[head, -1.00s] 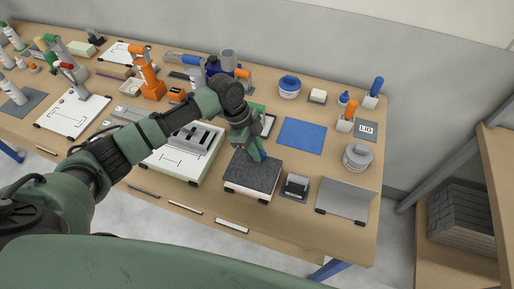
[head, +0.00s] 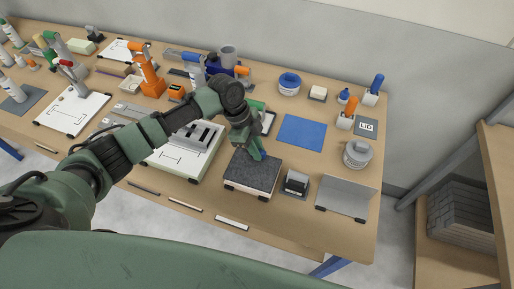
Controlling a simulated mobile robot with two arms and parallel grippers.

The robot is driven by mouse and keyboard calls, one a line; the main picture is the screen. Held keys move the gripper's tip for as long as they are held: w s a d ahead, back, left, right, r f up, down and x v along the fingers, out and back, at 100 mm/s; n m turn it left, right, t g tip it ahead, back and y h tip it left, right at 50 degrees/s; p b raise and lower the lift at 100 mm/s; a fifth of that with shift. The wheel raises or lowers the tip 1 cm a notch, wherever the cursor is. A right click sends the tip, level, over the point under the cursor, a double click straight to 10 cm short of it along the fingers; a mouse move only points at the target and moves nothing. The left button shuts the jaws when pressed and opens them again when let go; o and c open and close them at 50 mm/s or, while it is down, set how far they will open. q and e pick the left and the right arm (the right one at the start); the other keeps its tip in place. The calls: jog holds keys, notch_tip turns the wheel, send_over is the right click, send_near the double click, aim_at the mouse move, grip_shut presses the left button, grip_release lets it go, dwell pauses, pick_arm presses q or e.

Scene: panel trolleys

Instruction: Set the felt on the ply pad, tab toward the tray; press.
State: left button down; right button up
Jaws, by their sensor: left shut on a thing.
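The dark grey felt (head: 250,174) lies over the top of the ply pad (head: 247,192), a low block with a pale front side near the front of the bench. The felt covers nearly all of the pad's top. My left gripper (head: 257,154) is at the back edge of the felt, pointing down, shut on the felt there. A small blue bit shows beside its fingertips; I cannot tell whether it is the tab. A grey metal tray (head: 343,194) stands to the right, near the bench's front corner. My right gripper is not in view.
A black-and-grey block (head: 296,182) stands just right of the pad. A slotted white fixture (head: 186,150) is close on the left. A blue mat (head: 302,132) lies clear behind. A grey lidded jar (head: 357,154) and an orange-handled tool (head: 349,117) stand at the right.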

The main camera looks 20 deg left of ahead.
pick_arm(q)
jog(key=shift+f+b, duration=0.65)
jog(key=shift+f, duration=0.65)
jog(key=c, duration=1.3)
grip_release()
jog(key=shift+r, duration=0.15)
jog(key=p+v, duration=0.6)
jog(key=v, duration=0.2)
jog(key=shift+p, duration=0.4)
